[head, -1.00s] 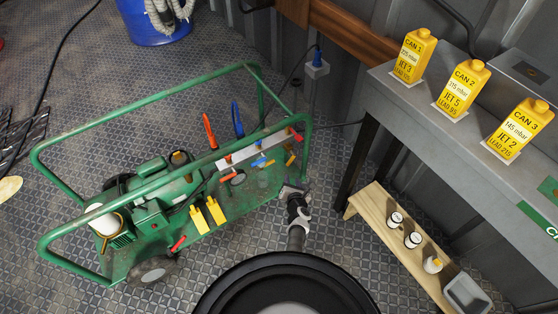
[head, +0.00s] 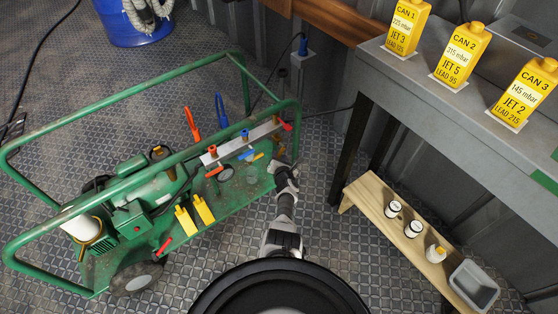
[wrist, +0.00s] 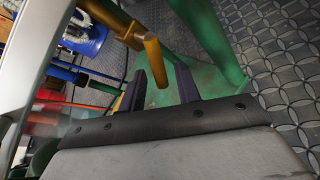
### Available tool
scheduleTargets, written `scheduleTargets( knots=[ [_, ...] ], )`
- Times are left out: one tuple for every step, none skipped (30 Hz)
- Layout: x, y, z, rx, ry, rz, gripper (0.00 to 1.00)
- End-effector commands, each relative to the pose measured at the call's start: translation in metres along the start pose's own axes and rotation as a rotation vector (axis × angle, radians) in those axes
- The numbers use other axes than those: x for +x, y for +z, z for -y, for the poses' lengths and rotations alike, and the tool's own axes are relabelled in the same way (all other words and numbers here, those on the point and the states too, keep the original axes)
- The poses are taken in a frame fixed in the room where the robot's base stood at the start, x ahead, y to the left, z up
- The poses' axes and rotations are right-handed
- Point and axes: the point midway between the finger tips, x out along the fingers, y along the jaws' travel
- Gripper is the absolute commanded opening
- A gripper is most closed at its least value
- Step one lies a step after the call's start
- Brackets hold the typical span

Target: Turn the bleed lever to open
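The green-framed machine (head: 130,215) stands at the left with a pale manifold bar (head: 240,141) carrying red and blue handles. A small yellow-orange lever (head: 258,156) shows below the bar's right part. In the wrist view, a yellow-orange lever (wrist: 153,62) hangs down with its end between the finger tips in the picture; contact is not visible. I cannot read a label naming the bleed lever. My gripper (head: 285,176) is beside the machine's right end, and its two dark fingers (wrist: 160,78) are apart in the wrist view.
Green frame tubes (wrist: 203,38) run close to my gripper. A grey bench (head: 440,110) with yellow cans stands at the right, above a low wooden bench (head: 365,196) holding small bottles and a grey tray (head: 474,285). A blue bin (head: 140,30) is behind.

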Motion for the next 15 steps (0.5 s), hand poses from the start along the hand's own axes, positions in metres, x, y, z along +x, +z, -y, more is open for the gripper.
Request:
scheduleTargets(
  knots=[
    [0.007,-0.003,0.002,0.0,0.001,0.001,0.33],
    [0.01,-0.004,0.002,0.0,0.0,0.0,0.33],
    [0.013,-0.003,0.002,0.0,0.001,0.001,0.33],
    [0.015,-0.002,0.001,0.0,0.001,0.001,0.33],
    [0.016,-0.002,0.001,0.001,0.0,0.001,0.33],
    [0.018,-0.002,0.001,0.001,0.0,0.0,0.33],
    [0.018,-0.002,0.001,0.001,0.0,0.0,0.33],
    [0.019,-0.001,0.001,0.001,0.0,0.0,0.33],
    [0.02,-0.001,0.001,0.001,0.0,0.0,0.33],
    [0.021,0.0,0.0,0.0,0.0,0.0,0.33],
    [0.021,0.0,0.0,0.0,0.0,0.0,0.33],
    [0.021,0.001,0.0,0.0,0.0,0.0,0.33],
    [0.021,0.001,0.0,0.0,0.0,0.0,0.33],
    [0.021,0.001,0.0,0.0,0.0,0.0,0.33],
    [0.021,0.001,0.0,0.0,0.0,0.0,0.33]
  ],
)
